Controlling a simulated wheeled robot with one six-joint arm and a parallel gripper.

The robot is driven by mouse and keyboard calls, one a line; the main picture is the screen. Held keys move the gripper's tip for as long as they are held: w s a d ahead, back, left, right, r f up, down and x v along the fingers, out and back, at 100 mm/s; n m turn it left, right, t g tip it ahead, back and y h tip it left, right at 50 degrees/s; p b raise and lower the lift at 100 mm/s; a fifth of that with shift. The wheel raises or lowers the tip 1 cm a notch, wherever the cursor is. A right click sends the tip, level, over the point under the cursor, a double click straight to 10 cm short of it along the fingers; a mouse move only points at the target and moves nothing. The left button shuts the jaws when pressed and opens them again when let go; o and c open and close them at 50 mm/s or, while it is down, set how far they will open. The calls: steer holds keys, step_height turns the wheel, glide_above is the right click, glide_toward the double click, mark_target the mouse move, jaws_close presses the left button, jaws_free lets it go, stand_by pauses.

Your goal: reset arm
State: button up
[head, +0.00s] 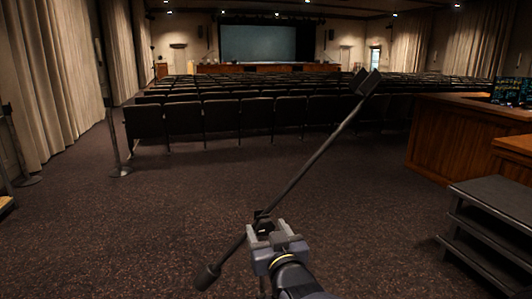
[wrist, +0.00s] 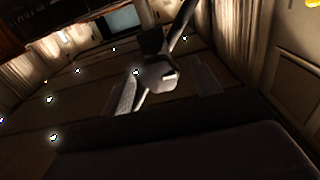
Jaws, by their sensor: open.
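My gripper (head: 267,230) is low in the middle of the head view, pointing forward, with its jaws apart. A dark boom pole (head: 312,165) slants from a round counterweight (head: 206,276) at lower left to a dark block-shaped head (head: 366,82) at upper right. The pole's dark clamp (head: 262,214) shows at the jaw tips; I cannot tell whether the jaws touch it. In the tilted wrist view, the pole (wrist: 184,25) and a dark clamp-like part (wrist: 153,42) show close ahead. The base of the stand is hidden.
Rows of dark seats (head: 205,116) stand ahead, facing a screen (head: 258,43). A wooden desk (head: 452,143) and dark steps (head: 490,215) are at right. A thin post (head: 111,110) and curtains (head: 55,75) are at left. Carpet (head: 150,205) is clear at left and between.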

steer(key=shift+m+p, duration=0.8)
steer(key=shift+m, duration=0.3)
